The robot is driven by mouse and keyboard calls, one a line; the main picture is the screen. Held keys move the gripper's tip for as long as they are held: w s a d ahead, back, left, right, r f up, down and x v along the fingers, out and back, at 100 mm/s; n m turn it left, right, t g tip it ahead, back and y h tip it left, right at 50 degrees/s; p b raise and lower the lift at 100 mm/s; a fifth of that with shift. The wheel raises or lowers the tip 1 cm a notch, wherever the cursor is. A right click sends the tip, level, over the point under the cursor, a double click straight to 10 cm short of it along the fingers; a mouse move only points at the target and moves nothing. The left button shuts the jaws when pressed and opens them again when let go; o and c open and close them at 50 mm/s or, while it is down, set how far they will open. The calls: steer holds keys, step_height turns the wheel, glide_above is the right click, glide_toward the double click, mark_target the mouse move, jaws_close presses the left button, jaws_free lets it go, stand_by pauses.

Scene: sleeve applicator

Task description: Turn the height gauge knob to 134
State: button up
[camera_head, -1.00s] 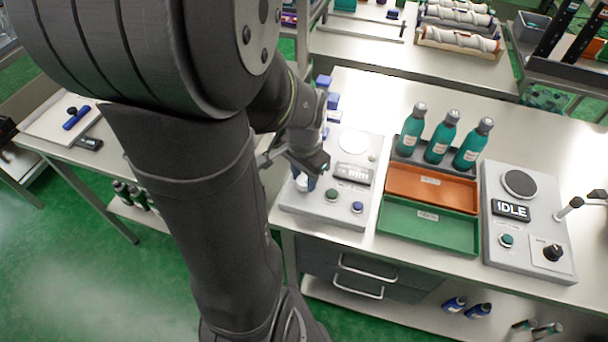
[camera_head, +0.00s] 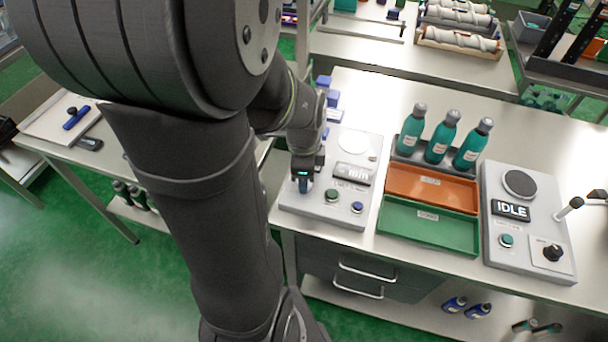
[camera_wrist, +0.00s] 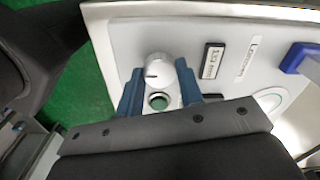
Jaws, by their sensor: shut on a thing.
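The height gauge knob (camera_wrist: 157,68) is a pale round knob with a dark pointer line on the grey panel. In the wrist view the blue fingers of my gripper (camera_wrist: 158,78) stand on its two sides, shut on it. In the head view my gripper (camera_head: 303,180) points down at the left of the panel (camera_head: 310,208) and hides the knob. The dark display (camera_wrist: 213,61) beside the knob shows small digits too blurred to read surely. In the head view the display (camera_head: 354,173) shows "mm", its digits partly hidden.
A green button (camera_wrist: 159,101) sits close to the knob, and a blue button (camera_head: 357,207) is farther right. Orange (camera_head: 391,182) and green (camera_head: 390,233) trays and teal bottles (camera_head: 438,145) stand right of the panel. Blue blocks (camera_head: 333,99) stand behind it.

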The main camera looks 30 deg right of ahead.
steer(key=shift+m, duration=0.6)
steer(key=o, duration=1)
steer(key=shift+r, duration=0.1)
step_height(320, 180, up, 17)
steer(key=shift+r, duration=0.15)
